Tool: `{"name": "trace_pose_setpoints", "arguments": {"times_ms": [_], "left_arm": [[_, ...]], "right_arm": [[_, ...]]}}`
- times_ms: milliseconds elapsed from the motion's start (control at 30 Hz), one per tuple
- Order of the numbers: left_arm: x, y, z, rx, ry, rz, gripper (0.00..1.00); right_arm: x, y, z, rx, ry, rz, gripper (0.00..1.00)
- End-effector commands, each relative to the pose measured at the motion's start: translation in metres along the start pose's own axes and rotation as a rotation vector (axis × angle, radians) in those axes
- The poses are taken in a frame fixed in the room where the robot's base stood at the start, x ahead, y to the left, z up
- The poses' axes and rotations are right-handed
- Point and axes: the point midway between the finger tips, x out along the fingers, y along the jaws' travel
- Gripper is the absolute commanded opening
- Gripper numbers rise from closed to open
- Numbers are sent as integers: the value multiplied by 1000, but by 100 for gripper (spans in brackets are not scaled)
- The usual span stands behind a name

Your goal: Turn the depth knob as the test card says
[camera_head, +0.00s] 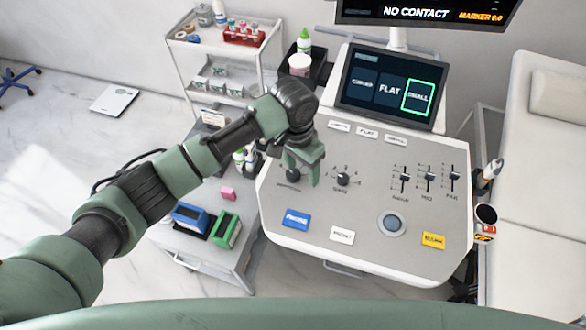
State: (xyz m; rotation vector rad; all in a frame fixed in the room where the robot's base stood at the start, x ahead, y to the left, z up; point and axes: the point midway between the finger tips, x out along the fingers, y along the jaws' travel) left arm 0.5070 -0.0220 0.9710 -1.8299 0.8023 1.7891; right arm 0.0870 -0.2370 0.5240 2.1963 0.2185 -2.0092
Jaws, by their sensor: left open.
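The console panel (302,220) has two dark round knobs at its left. The left one, which I take for the depth knob (292,174), is partly hidden by my left gripper (303,178), and its label is too small to read. My left gripper is open, with its fingers pointing down over this knob; I cannot tell whether they touch it. The gain knob (343,180) is just to the right with a dial scale. A small white card (213,117) stands on the cart behind my arm; I cannot read it or tell whether it is the test card. My right gripper is out of view.
The monitor (430,12) reads "NO CONTACT". A touchscreen (358,95) has its right tile outlined green. Sliders (428,178), a trackball (391,223) and coloured buttons (297,219) fill the panel. A bed (545,200) stands right, a cart (190,256) left.

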Motion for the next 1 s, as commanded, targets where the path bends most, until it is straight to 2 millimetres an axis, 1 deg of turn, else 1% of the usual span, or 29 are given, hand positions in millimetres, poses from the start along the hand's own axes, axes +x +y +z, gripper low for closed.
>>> {"name": "trace_pose_setpoints", "arguments": {"times_ms": [33,100,200,267,367,600,700,833,1000], "left_arm": [[-9,-15,-6,-13,-17,-32,59],[-16,-28,-9,-30,-37,-57,59],[-21,-38,-11,-44,-52,-74,59],[-19,-40,-11,-47,-56,-78,59],[-9,-40,-10,-49,-58,-76,59],[30,-43,-7,-48,-57,-76,59],[43,-44,-7,-47,-56,-76,59],[52,-44,-7,-46,-53,-75,59],[55,-45,-7,-46,-53,-76,59]], "right_arm": [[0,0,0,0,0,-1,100],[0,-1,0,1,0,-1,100],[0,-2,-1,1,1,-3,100],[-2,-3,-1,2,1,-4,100],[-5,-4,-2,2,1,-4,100],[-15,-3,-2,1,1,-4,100],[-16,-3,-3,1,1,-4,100],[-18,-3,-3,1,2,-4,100],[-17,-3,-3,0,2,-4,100]]}}
